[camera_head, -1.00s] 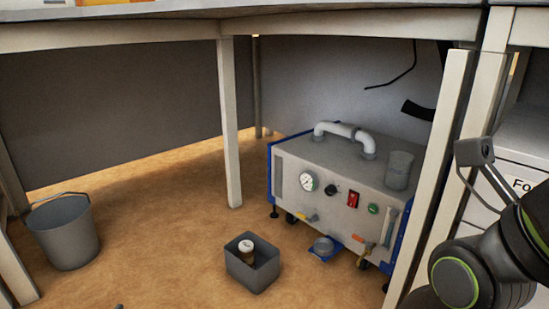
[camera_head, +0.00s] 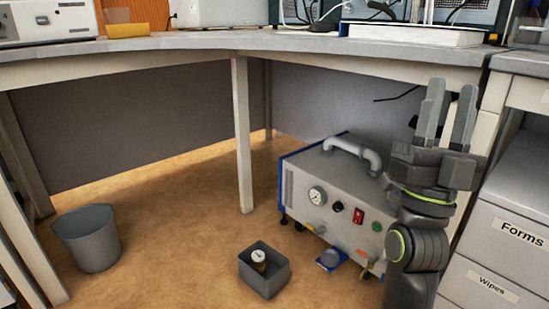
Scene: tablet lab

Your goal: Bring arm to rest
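My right gripper (camera_head: 447,112) points up at the right of the head view, in front of the bench leg and the pump unit. Its two grey fingers stand apart with a gap between them, and I see nothing held. My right arm rises from the bottom edge below it, with green rings at its joints. My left gripper is not in view.
A grey pump unit (camera_head: 300,192) stands under the bench (camera_head: 190,45). A small grey box (camera_head: 265,284) holding a white-capped bottle (camera_head: 259,260) and a grey bucket (camera_head: 90,242) are on the floor. Labelled drawers (camera_head: 505,235) stand at right. Floor between box and bucket is clear.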

